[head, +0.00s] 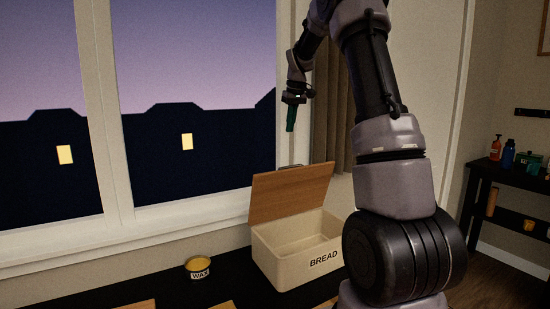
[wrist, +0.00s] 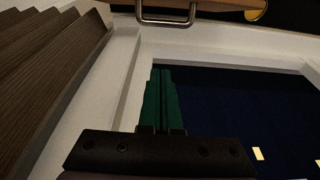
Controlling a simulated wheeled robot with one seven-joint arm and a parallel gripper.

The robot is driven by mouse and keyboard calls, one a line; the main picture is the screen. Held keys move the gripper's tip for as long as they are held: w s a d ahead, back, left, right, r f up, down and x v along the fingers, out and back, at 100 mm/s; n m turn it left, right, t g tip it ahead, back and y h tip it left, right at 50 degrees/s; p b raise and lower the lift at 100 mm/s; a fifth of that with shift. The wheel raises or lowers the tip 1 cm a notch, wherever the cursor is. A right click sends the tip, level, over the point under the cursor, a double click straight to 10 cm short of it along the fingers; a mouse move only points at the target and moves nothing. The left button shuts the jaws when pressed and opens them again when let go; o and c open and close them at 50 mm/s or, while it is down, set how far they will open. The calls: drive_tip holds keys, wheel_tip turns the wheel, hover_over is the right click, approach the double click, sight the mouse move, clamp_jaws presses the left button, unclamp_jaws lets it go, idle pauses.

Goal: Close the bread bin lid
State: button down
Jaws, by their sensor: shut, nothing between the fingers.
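The bread bin (head: 272,262) is a cream box marked BREAD on the dark counter, partly hidden by my arm at its right. Its wooden lid (head: 287,194) stands raised and tilted at the back, so the bin is open. A metal handle (wrist: 168,18) on the lid's edge shows at the top of the wrist view. My gripper (head: 290,118) has green fingers, which also show in the wrist view (wrist: 161,95). It is shut and empty, in the air above the raised lid and apart from it, in front of the window.
A yellow WAX tin (head: 199,270) stands on the counter left of the bin. The window frame (head: 110,110) and a brown curtain (head: 333,110) are behind my gripper. A dark shelf (head: 500,190) with bottles stands at the far right.

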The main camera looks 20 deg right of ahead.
drive_tip(key=x, duration=1.1)
drive_tip(key=shift+w+a+r, duration=0.1)
drive_tip(key=shift+w+r, duration=0.05)
drive_tip(key=shift+w, duration=0.25)
drive_tip(key=s, duration=0.1)
drive_tip(key=s+f, duration=0.2)
drive_tip(key=shift+s+d, duration=0.2)
drive_tip(key=shift+d, duration=0.2)
drive_tip(key=shift+s, duration=0.1)
